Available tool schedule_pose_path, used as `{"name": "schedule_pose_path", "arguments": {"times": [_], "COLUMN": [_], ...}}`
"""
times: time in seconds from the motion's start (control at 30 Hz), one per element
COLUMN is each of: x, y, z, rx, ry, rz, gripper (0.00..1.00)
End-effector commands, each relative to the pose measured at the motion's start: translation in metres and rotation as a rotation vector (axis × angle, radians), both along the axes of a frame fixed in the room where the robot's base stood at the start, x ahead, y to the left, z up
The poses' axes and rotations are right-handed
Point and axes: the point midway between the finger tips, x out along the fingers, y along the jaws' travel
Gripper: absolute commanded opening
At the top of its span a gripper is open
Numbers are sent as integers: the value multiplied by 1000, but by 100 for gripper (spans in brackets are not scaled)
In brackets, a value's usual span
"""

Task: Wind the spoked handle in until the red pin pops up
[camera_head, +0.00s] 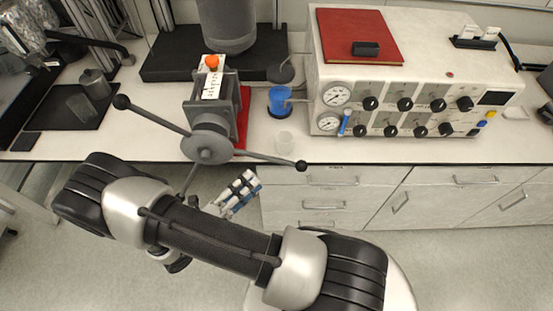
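The spoked handle (209,147) is on the front of a grey block-shaped device (221,97) at the bench's front edge. One spoke points up-left to a black ball (122,102), and one points right to another ball (301,165). A third points down, its end hidden behind my arm. An orange-red round piece (211,62) shows on top of the device; I cannot tell whether it is the red pin or how far it stands out. My gripper (240,192) is below and right of the hub, apart from the right spoke in the picture; its finger opening is unclear.
A white control box (420,75) with gauges and knobs stands right, with a red book (358,35) on top. Drawers (330,190) lie below the bench; open floor is in front.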

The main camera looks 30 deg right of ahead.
Motion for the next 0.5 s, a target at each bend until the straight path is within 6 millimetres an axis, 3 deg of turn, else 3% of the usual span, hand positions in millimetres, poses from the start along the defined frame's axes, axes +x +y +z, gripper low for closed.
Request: {"name": "schedule_pose_path", "arguments": {"times": [0.2,0.5], "x": [8,17], "y": [-49,-94], "z": [6,13], "rx": [2,2], "ry": [0,-1], "rz": [-6,-4], "gripper": [33,33]}}
